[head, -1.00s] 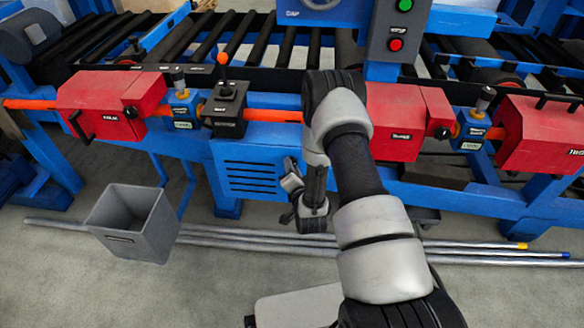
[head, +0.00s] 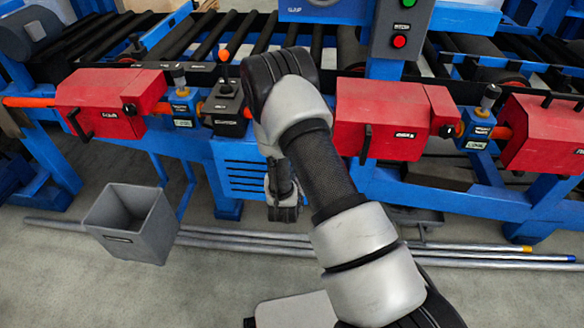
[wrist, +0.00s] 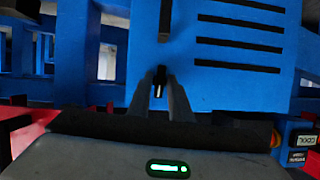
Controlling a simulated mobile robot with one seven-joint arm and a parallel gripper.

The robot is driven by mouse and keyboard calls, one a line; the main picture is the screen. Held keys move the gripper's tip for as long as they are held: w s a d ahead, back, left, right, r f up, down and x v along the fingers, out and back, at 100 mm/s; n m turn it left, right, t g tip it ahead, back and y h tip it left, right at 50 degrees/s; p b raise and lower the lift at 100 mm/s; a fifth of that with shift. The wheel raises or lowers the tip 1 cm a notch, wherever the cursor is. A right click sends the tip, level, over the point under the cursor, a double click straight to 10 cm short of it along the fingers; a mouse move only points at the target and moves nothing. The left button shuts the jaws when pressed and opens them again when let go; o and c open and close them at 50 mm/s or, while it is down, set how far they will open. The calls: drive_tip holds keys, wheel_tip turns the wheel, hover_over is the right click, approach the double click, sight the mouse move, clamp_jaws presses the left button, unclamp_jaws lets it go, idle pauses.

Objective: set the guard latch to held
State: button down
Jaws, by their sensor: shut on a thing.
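In the wrist view my gripper (wrist: 159,88) is shut on a small dark piece with a pale tip, in front of a blue panel (wrist: 215,75) with slots. I cannot tell whether this piece is the guard latch. In the head view the fingertips are hidden by my arm. Red guard boxes sit along the blue frame: one at left (head: 95,90), one in the middle (head: 380,105), one at right (head: 540,130). Small blue boxes with grey knobs stand beside them, at left (head: 182,105) and right (head: 480,120). Their labels are too small to read surely.
A black lever box (head: 224,105) with an orange knob stands left of my arm. A button panel (head: 403,30) rises above the middle guard. A grey bin (head: 135,220) and long pipes (head: 460,255) lie on the floor. Open floor is in front.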

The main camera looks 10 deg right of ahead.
drive_tip(key=shift+n, duration=0.3)
idle(0.4)
drive_tip(key=c, duration=1.8)
unclamp_jaws()
drive_tip(key=p+v, duration=0.2)
drive_tip(key=v, duration=1.5)
drive_tip(key=shift+a, duration=0.35)
drive_tip(key=shift+r, duration=0.15)
